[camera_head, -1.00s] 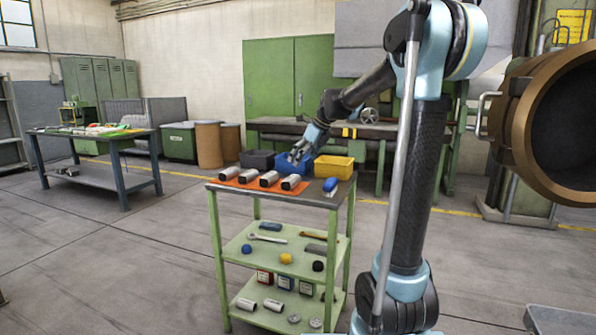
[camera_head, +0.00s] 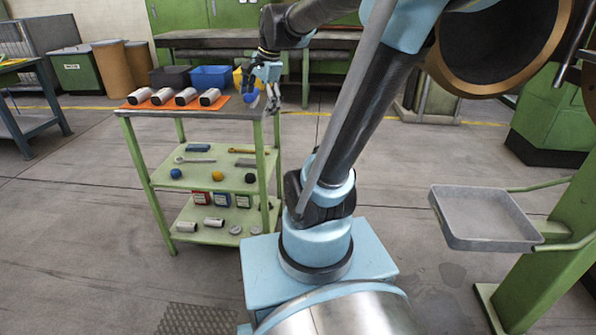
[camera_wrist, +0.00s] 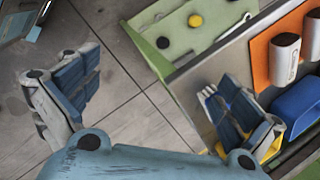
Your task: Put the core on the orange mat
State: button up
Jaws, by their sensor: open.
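Several silver-grey cylinders with dark ends, like cores (camera_head: 185,97), lie in a row on the orange mat (camera_head: 226,101) on the cart's top. Two similar cylinders, one a loose core (camera_head: 187,227), lie on the bottom shelf. My gripper (camera_head: 265,88) is at the right end of the cart top, beside the mat. In the wrist view my gripper (camera_wrist: 150,103) is open with nothing between its fingers, the floor showing between them. The orange mat (camera_wrist: 262,62) and part of two cores (camera_wrist: 285,58) show at the upper right there.
The green cart (camera_head: 215,172) has a middle shelf with tools and balls. A blue bin (camera_head: 212,77) and a dark bin (camera_head: 171,77) stand behind its top. A grey tray (camera_head: 484,218) stands at right. Floor before the cart is clear.

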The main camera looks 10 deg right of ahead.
jog(key=s+d+f+n+h, duration=0.1)
jog(key=s+d+f+n, duration=0.3)
jog(key=s, duration=0.5)
jog(key=s+d+f+n+h, duration=0.1)
jog(key=s+d+f+n, duration=0.3)
jog(key=s+f+n, duration=0.4)
notch_tip(320, 180, down, 4)
jog(key=shift+s+d+r+n+g+h, duration=0.3)
jog(key=shift+s+n, duration=0.1)
jog(key=shift+s, duration=0.45)
jog(key=shift+w+f, duration=0.25)
jog(key=shift+w, duration=0.25)
